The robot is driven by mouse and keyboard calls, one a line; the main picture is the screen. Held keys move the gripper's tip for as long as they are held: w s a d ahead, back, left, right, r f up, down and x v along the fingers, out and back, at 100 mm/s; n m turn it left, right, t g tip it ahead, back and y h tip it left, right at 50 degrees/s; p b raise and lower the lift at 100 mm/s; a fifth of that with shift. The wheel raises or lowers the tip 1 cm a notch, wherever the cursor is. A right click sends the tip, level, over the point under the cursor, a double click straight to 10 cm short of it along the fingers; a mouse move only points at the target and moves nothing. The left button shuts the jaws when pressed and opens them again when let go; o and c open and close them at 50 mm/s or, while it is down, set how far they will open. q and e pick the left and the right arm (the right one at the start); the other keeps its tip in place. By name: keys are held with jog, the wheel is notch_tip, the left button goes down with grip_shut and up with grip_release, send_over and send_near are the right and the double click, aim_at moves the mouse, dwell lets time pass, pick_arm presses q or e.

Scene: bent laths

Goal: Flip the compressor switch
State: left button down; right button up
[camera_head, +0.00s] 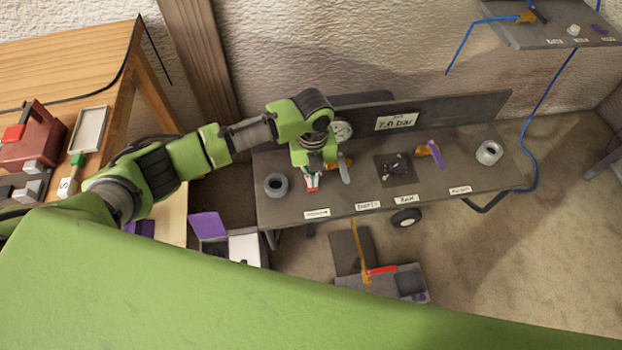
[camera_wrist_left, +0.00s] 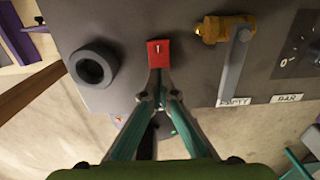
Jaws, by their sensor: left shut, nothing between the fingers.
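The compressor switch is a small red rocker (camera_wrist_left: 158,50) with a white mark on the grey panel in the left wrist view. It also shows as a small red patch (camera_head: 312,188) in the head view, partly hidden by my gripper. My left gripper (camera_wrist_left: 157,78) is shut and empty, its fingertips pointing at the near edge of the switch. I cannot tell whether they touch it. In the head view my left gripper (camera_head: 312,178) points down over the left part of the compressor panel (camera_head: 335,195). My right gripper is not in view.
A brass valve (camera_wrist_left: 222,28) with a grey lever (camera_wrist_left: 236,62) stands right of the switch, and a dark ring (camera_wrist_left: 92,66) left of it. A gauge (camera_head: 341,131) and a "7.0 bar" sign (camera_head: 397,121) are behind. A wooden bench (camera_head: 75,45) is at left.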

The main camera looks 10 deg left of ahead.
pick_arm(q)
jog(key=shift+f+b, duration=0.3)
jog(key=shift+f, duration=0.35)
jog(key=shift+r, duration=0.1)
notch_tip(320, 180, up, 7)
jog(key=p, duration=0.7)
dwell(0.3)
dwell(0.3)
